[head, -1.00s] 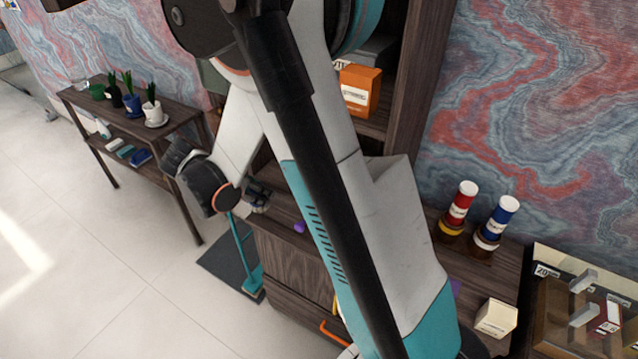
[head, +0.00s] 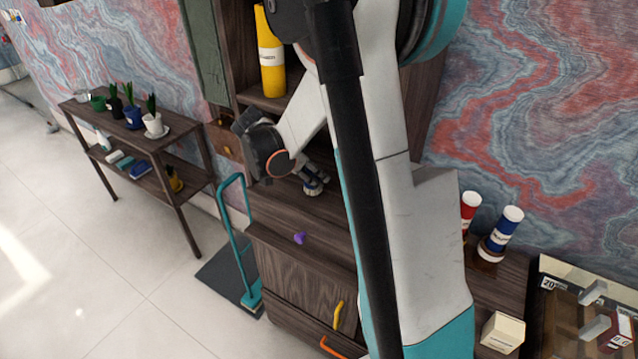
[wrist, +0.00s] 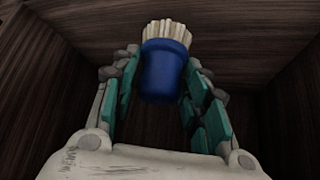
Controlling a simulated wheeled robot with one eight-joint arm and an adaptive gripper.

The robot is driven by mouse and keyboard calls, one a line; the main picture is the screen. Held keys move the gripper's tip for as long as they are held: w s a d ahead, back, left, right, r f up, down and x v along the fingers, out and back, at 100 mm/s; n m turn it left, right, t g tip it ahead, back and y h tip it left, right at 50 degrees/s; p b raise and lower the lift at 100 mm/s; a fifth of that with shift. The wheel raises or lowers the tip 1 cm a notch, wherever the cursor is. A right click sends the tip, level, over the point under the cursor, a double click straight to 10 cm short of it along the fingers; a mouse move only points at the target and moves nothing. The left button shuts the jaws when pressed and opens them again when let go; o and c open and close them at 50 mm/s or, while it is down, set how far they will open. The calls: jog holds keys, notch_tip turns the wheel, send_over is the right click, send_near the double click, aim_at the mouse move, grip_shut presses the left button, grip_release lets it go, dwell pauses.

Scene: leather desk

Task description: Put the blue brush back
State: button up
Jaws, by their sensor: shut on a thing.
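The blue brush (wrist: 165,72) has a rounded blue body and cream bristles at its far end. It sits between the teal-padded fingers of my gripper (wrist: 163,85) in the wrist view, and the gripper is shut on it. In the head view my gripper (head: 314,182) is small, over the dark wooden desk top at the foot of the tall shelf unit. The brush cannot be made out clearly there. Dark wooden surfaces surround the brush in the wrist view; I cannot tell whether it touches them.
A purple object (head: 299,238) lies on the desk top. A yellow bottle (head: 270,62) stands in the tall shelf. Red (head: 470,210) and blue-banded (head: 503,228) containers and a cream box (head: 502,332) stand right. A plant shelf (head: 178,190) stands left. My arm hides the desk's middle.

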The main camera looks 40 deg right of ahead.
aim_at(319, 180)
jog(key=shift+d, duration=0.9)
jog(key=f+b, duration=0.1)
jog(key=f, duration=0.1)
jog(key=f+b, duration=0.1)
jog(key=shift+d+f, duration=0.2)
jog(key=shift+f, duration=0.15)
jog(key=shift+s+r, duration=0.1)
jog(key=shift+r, duration=0.05)
jog(key=o, duration=1.3)
